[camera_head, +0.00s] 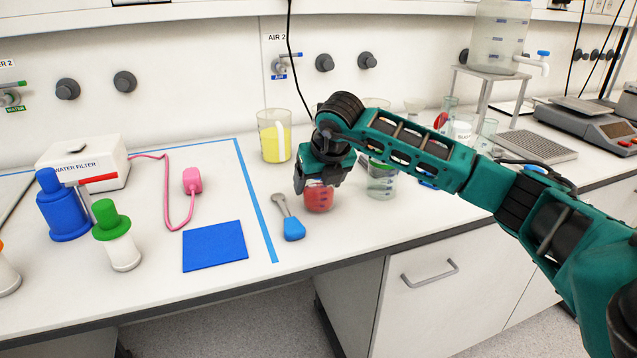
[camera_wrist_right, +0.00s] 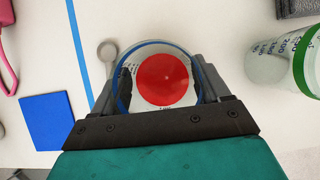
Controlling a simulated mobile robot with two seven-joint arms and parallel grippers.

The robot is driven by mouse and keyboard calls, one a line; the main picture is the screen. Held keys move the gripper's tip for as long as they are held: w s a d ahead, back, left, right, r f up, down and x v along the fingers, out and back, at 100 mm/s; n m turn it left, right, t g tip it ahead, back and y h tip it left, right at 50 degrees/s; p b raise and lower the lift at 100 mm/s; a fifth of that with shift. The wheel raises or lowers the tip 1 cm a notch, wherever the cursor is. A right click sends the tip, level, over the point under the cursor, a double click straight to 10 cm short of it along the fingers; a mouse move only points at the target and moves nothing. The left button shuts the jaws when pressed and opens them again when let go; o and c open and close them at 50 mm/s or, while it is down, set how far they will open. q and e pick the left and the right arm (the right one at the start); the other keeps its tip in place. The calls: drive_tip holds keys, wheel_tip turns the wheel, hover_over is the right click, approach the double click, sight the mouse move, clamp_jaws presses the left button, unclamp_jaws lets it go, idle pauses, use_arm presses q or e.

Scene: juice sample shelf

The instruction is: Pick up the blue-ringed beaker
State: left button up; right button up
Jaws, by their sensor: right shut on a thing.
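The blue-ringed beaker (camera_head: 318,198) holds red liquid and stands upright at the bench's middle, below my right gripper. In the right wrist view its blue rim (camera_wrist_right: 146,45) circles the red liquid. My right gripper (camera_head: 318,184) comes down from above and is shut on the beaker, one finger on each side of it. The same gripper (camera_wrist_right: 160,88) fills the lower middle of the wrist view. I cannot tell whether the beaker's base touches the bench. My left gripper is not in view.
A green-ringed beaker (camera_head: 381,182) stands close on the right. A blue-ended scoop (camera_head: 290,222) lies just left of the held beaker. A beaker of yellow liquid (camera_head: 273,138) stands behind. A blue pad (camera_head: 215,246) lies left of the blue tape line (camera_head: 257,205).

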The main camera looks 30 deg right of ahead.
wheel_tip(320, 180, up, 19)
drive_tip(key=p, duration=0.1)
drive_tip(key=shift+r+p, duration=0.2)
drive_tip(key=shift+p, duration=0.1)
idle(0.7)
